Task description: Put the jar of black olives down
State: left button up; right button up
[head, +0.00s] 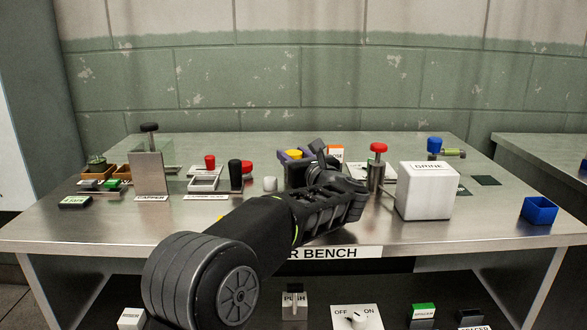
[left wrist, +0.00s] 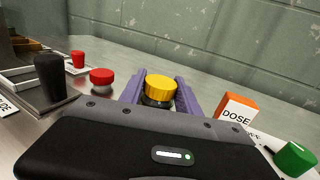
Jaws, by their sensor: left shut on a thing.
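The jar of black olives (left wrist: 159,91) shows in the left wrist view as a dark jar with a yellow lid. In the head view only its yellow lid (head: 293,154) shows clearly; my arm hides the rest. My left gripper (left wrist: 160,97) has purple fingers, one on each side of the jar, and is shut on it. In the head view this gripper (head: 297,157) is over the middle of the bench (head: 120,225). I cannot tell whether the jar's base touches the bench top. My right gripper is not in view.
The orange-topped DOSE block (left wrist: 237,108) stands right of the jar, and a red-topped item (left wrist: 101,79) stands left. A white GRIND-like labelled box (head: 425,195) and a red-knobbed post (head: 377,165) are farther right. A blue bin (head: 539,211) stands at the right.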

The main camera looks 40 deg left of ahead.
aim_at(293, 152)
pick_arm(q)
grip_shut()
notch_tip(293, 152, up, 10)
jog(key=p, duration=0.3)
jog(key=shift+p, duration=0.4)
dwell(0.4)
